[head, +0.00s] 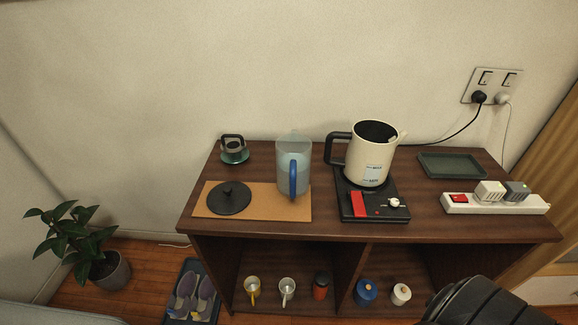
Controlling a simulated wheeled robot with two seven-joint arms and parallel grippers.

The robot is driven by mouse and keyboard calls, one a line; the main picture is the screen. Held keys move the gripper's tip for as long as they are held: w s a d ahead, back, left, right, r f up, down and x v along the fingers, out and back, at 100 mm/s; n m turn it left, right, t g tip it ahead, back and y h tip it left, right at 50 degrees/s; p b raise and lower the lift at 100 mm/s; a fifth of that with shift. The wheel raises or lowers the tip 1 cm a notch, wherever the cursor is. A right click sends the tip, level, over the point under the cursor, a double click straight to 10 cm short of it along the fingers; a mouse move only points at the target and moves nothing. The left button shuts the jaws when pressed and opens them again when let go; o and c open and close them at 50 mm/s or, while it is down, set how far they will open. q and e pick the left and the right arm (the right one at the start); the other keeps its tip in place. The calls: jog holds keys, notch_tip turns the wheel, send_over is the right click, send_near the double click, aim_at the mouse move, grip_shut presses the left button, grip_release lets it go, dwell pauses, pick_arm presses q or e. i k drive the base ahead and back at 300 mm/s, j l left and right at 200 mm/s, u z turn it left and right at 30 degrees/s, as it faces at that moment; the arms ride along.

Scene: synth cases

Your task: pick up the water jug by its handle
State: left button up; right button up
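The water jug (293,155) is clear with a bluish tint and stands upright on the dark wooden cabinet top, at the back edge of a cork mat. It seems to hold water. Its blue handle (293,180) faces the front, towards me, and nothing covers it. A round black lid (229,198) with a knob lies on the mat to the left of the jug. Neither of my grippers shows in the head view, and nothing touches the jug.
A cream kettle (371,155) stands right of the jug, its black handle pointing at it. It sits on a black base (375,208). A green tray (452,165) and white power strip (460,206) are right.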

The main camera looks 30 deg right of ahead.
aim_at(294, 151)
jog(key=z, duration=0.5)
jog(key=j+z, duration=0.4)
jog(key=k+j+z, duration=0.15)
jog(key=z, duration=0.3)
jog(key=k+j+z, duration=0.15)
jog(key=j+z, duration=0.25)
jog(key=k+j+z, duration=0.15)
jog(key=z, duration=0.25)
